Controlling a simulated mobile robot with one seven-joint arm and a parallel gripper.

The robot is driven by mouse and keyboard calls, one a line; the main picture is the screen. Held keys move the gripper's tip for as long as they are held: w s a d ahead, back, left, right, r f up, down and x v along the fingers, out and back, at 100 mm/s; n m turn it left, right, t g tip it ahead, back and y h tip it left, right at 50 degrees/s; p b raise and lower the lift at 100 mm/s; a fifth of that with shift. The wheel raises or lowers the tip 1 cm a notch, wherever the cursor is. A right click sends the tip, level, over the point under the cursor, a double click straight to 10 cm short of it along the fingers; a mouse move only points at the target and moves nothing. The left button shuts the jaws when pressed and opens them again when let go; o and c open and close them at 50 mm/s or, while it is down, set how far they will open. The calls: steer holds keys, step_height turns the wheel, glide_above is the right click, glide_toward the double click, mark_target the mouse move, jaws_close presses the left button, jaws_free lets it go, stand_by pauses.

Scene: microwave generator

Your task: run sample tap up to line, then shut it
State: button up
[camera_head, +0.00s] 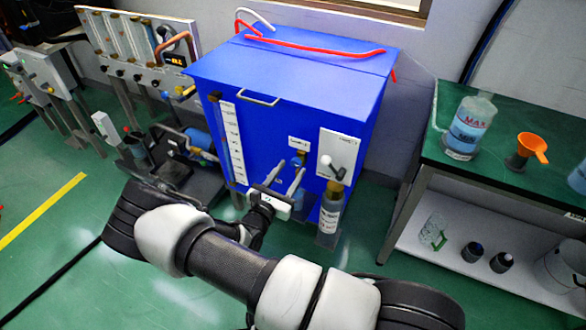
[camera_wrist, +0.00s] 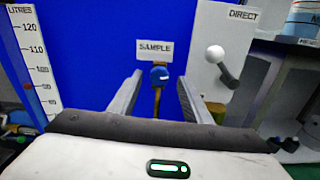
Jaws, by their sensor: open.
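In the head view the knob (camera_head: 295,162) is small, just beyond my fingertips. My gripper (camera_head: 288,172) is open and points at the tank front. In the wrist view its two fingers (camera_wrist: 161,82) stand on either side of the knob, with gaps and nothing held.
Right of the sample tap is a DIRECT panel (camera_wrist: 222,60) with a white-ball lever (camera_wrist: 215,54). A labelled bottle (camera_head: 331,208) stands below it. A LITRES gauge (camera_head: 228,140) is on the tank's left. A green bench (camera_head: 510,185) stands at the right, with an orange funnel (camera_head: 533,147).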

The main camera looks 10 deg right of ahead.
steer(key=shift+x, duration=1.4)
steer(key=c, duration=1.1)
steer(key=shift+r+m+p, duration=0.15)
steer(key=shift+m+p, duration=0.15)
steer(key=shift+m, duration=1.2)
steer(key=o, duration=1.1)
steer(key=shift+s, duration=0.1)
steer(key=p+v, duration=0.2)
steer(key=v, duration=1.5)
steer(key=shift+s+p, duration=0.15)
steer(key=shift+p, duration=0.2)
